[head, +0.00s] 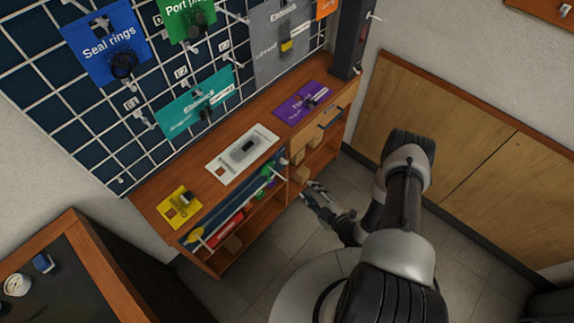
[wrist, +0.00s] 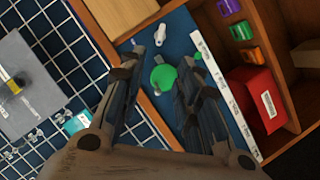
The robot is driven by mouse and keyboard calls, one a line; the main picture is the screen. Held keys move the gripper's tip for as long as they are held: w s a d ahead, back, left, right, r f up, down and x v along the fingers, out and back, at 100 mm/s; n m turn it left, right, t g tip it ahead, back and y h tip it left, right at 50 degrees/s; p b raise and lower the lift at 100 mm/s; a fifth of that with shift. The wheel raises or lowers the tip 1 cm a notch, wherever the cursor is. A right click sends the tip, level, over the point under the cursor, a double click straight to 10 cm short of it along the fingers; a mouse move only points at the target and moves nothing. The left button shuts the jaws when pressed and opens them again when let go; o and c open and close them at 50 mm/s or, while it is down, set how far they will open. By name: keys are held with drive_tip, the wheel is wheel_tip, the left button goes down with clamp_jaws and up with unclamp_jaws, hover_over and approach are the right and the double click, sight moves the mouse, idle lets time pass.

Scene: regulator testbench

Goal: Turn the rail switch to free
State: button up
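A blue rail panel (head: 232,208) runs along the front of the wooden bench, with a white label strip whose text I cannot read. In the wrist view the panel (wrist: 176,30) carries a round green knob (wrist: 163,78) and a white lever-like part (wrist: 160,35). I cannot tell for certain which of these is the rail switch or how it is set. My gripper (wrist: 160,62) is open and empty, with the green knob showing between its fingers. In the head view my gripper (head: 312,192) is low in front of the bench, apart from the panel.
The bench top holds a yellow card (head: 179,207), a white plate with a dark device (head: 242,152) and a purple card (head: 303,101). Shelves below hold a red box (wrist: 257,98) and small coloured parts. A grid wall stands behind. The floor (head: 268,270) in front is clear.

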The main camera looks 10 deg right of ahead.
sight(285, 164)
drive_tip(key=b+x, duration=0.5)
drive_tip(key=x, duration=1.2)
drive_tip(key=shift+w+a+b, duration=0.15)
drive_tip(key=shift+b, duration=0.15)
drive_tip(key=shift+c, duration=0.2)
clamp_jaws()
